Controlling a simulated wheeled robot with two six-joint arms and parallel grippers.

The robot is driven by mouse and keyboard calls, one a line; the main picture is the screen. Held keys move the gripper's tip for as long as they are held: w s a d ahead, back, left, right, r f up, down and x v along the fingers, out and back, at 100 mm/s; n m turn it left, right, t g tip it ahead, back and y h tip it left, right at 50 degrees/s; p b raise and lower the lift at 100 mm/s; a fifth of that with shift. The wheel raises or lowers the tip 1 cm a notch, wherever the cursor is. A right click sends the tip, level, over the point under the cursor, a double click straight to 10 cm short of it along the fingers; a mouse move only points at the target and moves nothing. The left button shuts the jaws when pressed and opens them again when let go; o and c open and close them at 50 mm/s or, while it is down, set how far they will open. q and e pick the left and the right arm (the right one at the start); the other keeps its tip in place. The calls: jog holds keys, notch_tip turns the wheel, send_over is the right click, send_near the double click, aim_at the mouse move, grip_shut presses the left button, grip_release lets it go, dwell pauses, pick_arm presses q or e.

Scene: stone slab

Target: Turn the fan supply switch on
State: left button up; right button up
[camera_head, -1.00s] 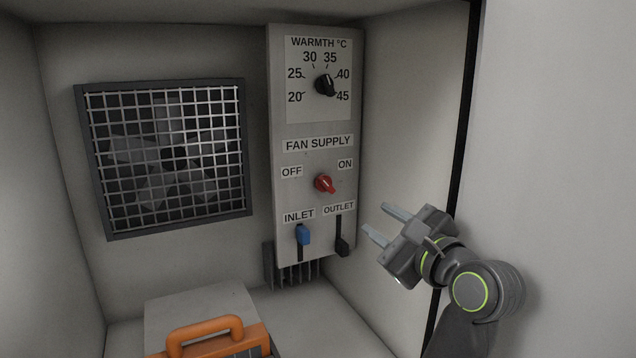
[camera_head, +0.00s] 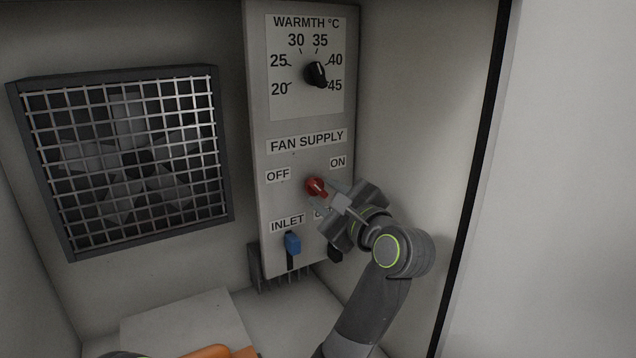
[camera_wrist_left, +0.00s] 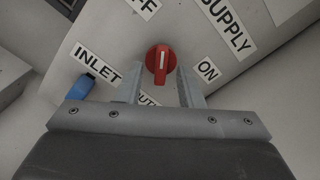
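The fan supply switch is a red rotary knob (camera_head: 315,187) on the grey control panel, below the FAN SUPPLY label (camera_head: 307,141) and between the OFF label (camera_head: 278,176) and the ON label (camera_head: 338,162). In the left wrist view the knob (camera_wrist_left: 161,60) shows a white mark lying roughly toward the OFF label. My left gripper (camera_head: 333,197) is at the knob from the lower right. In the left wrist view its two fingers (camera_wrist_left: 161,80) are apart, on either side of the knob; whether they touch it I cannot tell. My right gripper is not in view.
A black warmth dial (camera_head: 315,74) is above. A blue inlet slider (camera_head: 292,244) and a dark outlet slider (camera_head: 334,254), partly hidden by my gripper, are below. A caged fan (camera_head: 135,160) is left. A box (camera_head: 180,322) with an orange handle (camera_head: 208,352) lies below.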

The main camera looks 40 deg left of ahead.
pick_arm(q)
jog(key=shift+w+a, duration=0.15)
jog(key=shift+a, duration=0.35)
jog(key=shift+r, duration=0.1)
jog(key=shift+d, duration=0.1)
grip_shut()
